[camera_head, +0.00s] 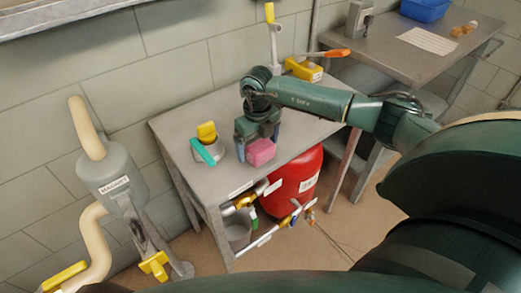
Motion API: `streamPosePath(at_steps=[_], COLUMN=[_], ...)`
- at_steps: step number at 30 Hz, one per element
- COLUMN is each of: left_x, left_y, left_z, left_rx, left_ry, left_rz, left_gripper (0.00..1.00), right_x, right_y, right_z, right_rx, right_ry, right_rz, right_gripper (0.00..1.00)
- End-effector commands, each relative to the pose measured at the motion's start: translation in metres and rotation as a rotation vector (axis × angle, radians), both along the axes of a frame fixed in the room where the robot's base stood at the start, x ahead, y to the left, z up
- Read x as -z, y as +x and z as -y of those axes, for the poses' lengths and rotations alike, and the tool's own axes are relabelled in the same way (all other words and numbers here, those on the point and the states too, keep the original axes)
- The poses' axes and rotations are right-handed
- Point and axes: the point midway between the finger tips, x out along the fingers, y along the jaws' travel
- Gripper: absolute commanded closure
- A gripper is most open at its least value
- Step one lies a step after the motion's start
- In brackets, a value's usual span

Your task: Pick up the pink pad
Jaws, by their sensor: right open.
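The pink pad (261,153) is a small pink block at the front right part of the grey metal table (215,180). My right gripper (256,138) reaches in from the right and points down over the table, right behind the pad. It is open, with one finger close to the pad's left side. The gripper hides the pad's back, and I cannot tell whether the fingers touch it. My left gripper is not in view.
A grey cup with yellow and teal pieces (207,144) stands left of the gripper. A yellow valve with an orange handle (304,67) is at the table's back. Beneath are a red tank (292,184) and pipes. A second table stands at upper right.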

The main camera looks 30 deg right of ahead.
Motion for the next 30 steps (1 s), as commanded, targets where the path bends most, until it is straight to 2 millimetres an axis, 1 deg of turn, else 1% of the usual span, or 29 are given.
streamPosePath(at_steps=[1,3,11,27,28,30], left_x=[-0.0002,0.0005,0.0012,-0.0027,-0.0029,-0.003], left_y=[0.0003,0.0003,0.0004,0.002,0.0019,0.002], left_z=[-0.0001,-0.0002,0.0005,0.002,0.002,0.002], left_rx=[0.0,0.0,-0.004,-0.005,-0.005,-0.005], left_ry=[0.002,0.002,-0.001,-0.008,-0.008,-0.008], left_rz=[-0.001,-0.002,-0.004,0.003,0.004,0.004], left_gripper=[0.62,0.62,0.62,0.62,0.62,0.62], right_x=[0.0065,0.0118,0.0141,0.0137,0.0136,0.0136], right_y=[-0.0007,-0.0007,-0.0003,-0.0003,-0.0003,-0.0003], right_z=[0.0001,-0.0001,-0.0002,0.0,0.0,0.0], right_rx=[0.0,0.0,-0.001,0.0,0.0,0.0], right_ry=[0.0,0.001,0.001,0.001,0.001,0.001], right_rz=[-0.002,-0.001,0.001,0.001,0.001,0.001], right_gripper=[0.06,0.06,0.06,0.51,0.53,0.54])
